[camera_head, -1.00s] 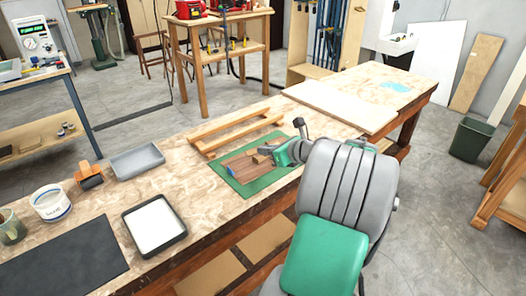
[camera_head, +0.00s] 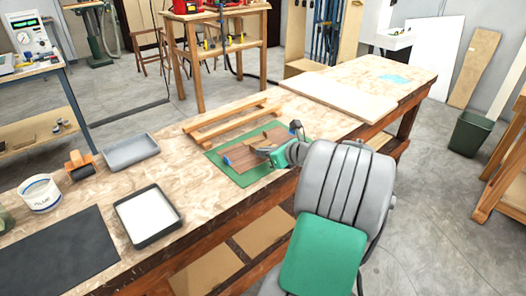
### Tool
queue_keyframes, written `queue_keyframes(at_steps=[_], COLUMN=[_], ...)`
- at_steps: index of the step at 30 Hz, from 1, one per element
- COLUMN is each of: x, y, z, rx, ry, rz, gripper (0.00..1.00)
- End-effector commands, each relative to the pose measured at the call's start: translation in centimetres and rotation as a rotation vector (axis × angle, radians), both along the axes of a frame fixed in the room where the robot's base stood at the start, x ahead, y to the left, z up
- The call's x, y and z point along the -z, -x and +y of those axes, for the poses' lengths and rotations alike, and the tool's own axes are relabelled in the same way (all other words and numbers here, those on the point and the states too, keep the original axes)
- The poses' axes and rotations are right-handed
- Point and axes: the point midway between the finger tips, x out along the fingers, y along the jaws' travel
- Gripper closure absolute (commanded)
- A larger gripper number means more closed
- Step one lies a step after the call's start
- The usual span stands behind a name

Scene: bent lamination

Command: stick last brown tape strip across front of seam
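The brown wooden veneer (camera_head: 241,154) lies flat on a green mat (camera_head: 251,181) on the workbench. Small blue pieces sit at its left end (camera_head: 226,160) and near its far right corner (camera_head: 295,125). A thin brown strip-like piece (camera_head: 266,137) shows across the veneer just beyond my gripper; I cannot tell whether it is tape. My gripper (camera_head: 263,150) is low over the right part of the veneer, its fingers pointing left. Its fingers are too small to tell whether they are open or hold anything. My arm hides the right part of the mat, and the seam cannot be made out.
Two wooden bars (camera_head: 232,120) lie behind the mat. A black tray with a white inside (camera_head: 148,216), a grey tray (camera_head: 130,151), an orange-handled roller (camera_head: 80,165), a glue tub (camera_head: 41,193) and a dark mat (camera_head: 62,252) stand left. A pale board (camera_head: 338,104) lies right.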

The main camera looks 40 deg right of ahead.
Motion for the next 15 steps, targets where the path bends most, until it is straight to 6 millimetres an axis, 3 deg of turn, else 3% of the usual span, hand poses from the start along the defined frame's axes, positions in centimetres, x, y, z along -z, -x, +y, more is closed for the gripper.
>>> queue_keyframes(at_steps=[15], x=[0.16], y=[0.37], z=[-0.03], rx=[0.0], ry=[-0.001], rz=[0.0], gripper=[1.0])
